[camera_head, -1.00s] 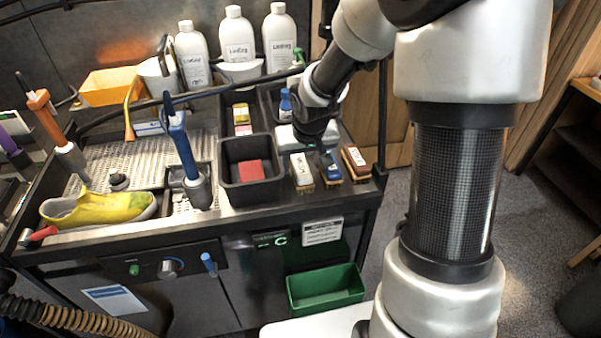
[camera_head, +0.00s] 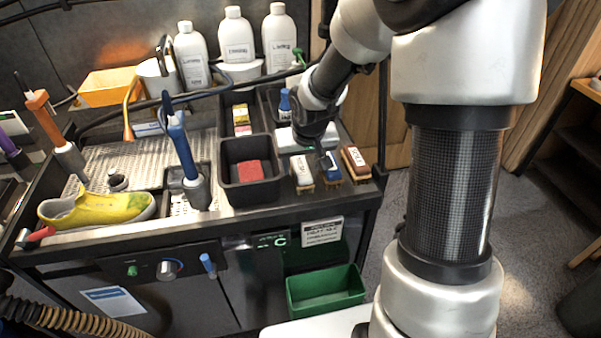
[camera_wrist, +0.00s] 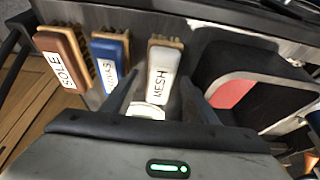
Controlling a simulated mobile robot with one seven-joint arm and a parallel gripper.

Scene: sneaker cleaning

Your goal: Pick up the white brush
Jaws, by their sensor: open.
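The white brush (camera_head: 302,171) stands at the left of a row of three brushes on the right end of the bench. In the wrist view it has a white back labelled MESH (camera_wrist: 161,70) and tan bristles along its edge. My gripper (camera_wrist: 160,80) is open, with one dark finger to each side of the white brush's near part. Whether the fingers touch it cannot be told. In the head view my gripper (camera_head: 318,150) is just behind the row, its fingers mostly hidden by the wrist.
A blue brush (camera_wrist: 110,58) and a brown brush labelled SOLE (camera_wrist: 64,60) stand beside the white one. A black bin (camera_head: 252,196) with a red block (camera_head: 250,171) is on its other side. Bottles (camera_head: 279,40) stand at the back.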

